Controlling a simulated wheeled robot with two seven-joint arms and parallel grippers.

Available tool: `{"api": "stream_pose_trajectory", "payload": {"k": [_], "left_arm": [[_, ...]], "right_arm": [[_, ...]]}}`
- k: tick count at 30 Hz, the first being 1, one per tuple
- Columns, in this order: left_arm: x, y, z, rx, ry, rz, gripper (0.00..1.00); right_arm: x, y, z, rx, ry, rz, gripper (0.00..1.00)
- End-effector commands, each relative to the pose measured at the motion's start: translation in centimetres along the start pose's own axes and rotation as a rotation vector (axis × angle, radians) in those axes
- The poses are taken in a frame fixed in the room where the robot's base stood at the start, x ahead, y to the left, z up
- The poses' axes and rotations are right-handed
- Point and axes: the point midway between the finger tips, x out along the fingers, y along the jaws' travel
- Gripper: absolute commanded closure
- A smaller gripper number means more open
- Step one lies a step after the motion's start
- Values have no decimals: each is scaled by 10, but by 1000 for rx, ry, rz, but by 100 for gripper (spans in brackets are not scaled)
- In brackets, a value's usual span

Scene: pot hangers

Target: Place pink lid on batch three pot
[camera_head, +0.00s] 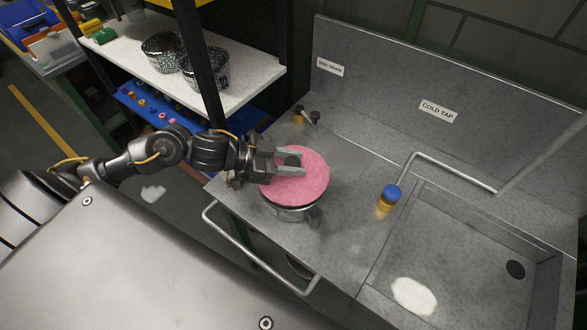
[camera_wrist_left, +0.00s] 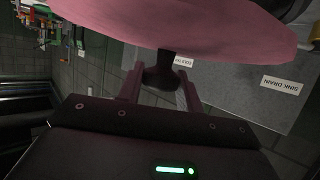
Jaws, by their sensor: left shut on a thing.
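The pink lid (camera_head: 302,184) is a flat round disc with a dark knob. It sits over a metal pot (camera_head: 292,212) on the steel counter, covering most of its top. Whether it rests fully on the rim I cannot tell. My left gripper (camera_head: 290,164) comes in from the left and is shut on the lid's dark knob. In the left wrist view the lid (camera_wrist_left: 190,28) fills the top, with its knob (camera_wrist_left: 162,75) between my two fingers (camera_wrist_left: 158,90). I see no batch label on the pot. My right gripper is not in view.
A rail (camera_head: 262,262) runs along the counter's front. Speckled pots (camera_head: 205,68) stand on the white shelf (camera_head: 258,77) at the back left.

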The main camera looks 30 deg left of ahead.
Motion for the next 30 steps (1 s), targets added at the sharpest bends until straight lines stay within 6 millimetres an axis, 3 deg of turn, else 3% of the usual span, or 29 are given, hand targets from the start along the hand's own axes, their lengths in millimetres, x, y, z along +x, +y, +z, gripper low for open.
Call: {"api": "stream_pose_trajectory", "payload": {"k": [22, 23, 27, 30], "left_arm": [[4, 0, 9, 1, 3, 0, 94], [4, 0, 10, 1, 1, 1, 63], [4, 0, 10, 0, 1, 0, 45], [4, 0, 10, 0, 1, 0, 43]], "right_arm": [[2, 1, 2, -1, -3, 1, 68], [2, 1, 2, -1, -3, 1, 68], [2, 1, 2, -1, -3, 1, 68], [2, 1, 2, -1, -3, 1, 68]]}}
